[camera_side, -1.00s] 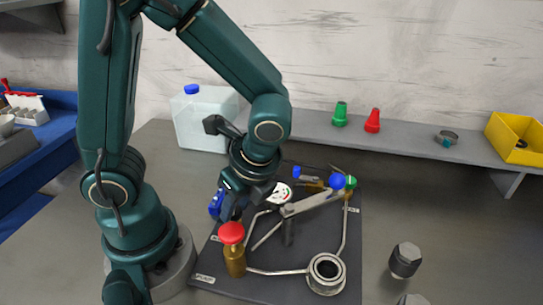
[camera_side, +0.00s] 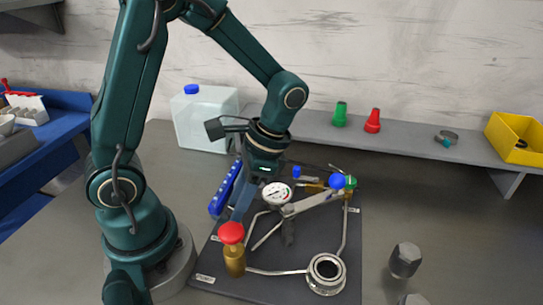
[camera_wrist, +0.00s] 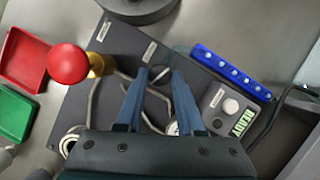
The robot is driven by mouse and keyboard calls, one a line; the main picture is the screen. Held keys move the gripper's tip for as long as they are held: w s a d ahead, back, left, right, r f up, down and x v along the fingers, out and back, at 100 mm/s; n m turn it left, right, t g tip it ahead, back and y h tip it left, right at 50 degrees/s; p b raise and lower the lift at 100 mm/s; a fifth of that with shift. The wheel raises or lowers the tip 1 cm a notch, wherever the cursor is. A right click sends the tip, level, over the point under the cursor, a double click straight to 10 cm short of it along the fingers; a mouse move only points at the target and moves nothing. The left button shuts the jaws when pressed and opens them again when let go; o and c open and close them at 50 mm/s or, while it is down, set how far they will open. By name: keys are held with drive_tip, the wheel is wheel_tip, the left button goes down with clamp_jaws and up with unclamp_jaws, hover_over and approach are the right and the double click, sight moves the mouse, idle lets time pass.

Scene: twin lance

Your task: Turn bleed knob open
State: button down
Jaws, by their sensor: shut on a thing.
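My gripper (camera_wrist: 160,74) points down at the dark panel, its two blue-grey fingers slightly apart around a small pale metal part (camera_wrist: 161,75), perhaps a small knob; its shape is mostly hidden. In the side view my gripper (camera_side: 237,211) reaches down behind a red knob, and the tips are hard to see. The red round knob (camera_side: 231,233) sits upright on a brass valve (camera_side: 235,262) at the panel's front left. It also shows in the wrist view (camera_wrist: 68,64), clear of my fingers. I cannot read which label marks the bleed knob.
The dark panel (camera_side: 300,285) carries thin metal tubes, a round gauge (camera_side: 277,194), a blue-ended lever (camera_side: 313,203) and a metal ring fitting (camera_side: 326,273). A blue strip (camera_side: 226,188) lies beside my gripper. The table right of the panel holds a hex part (camera_side: 405,260).

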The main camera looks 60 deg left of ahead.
drive_tip(key=shift+a+n+h, duration=0.15)
drive_tip(key=shift+n+h, duration=0.65)
drive_tip(key=shift+n, duration=1.1)
drive_tip(key=c, duration=0.5)
unclamp_jaws()
drive_tip(key=shift+c, duration=0.2)
drive_tip(key=shift+v, duration=2.6)
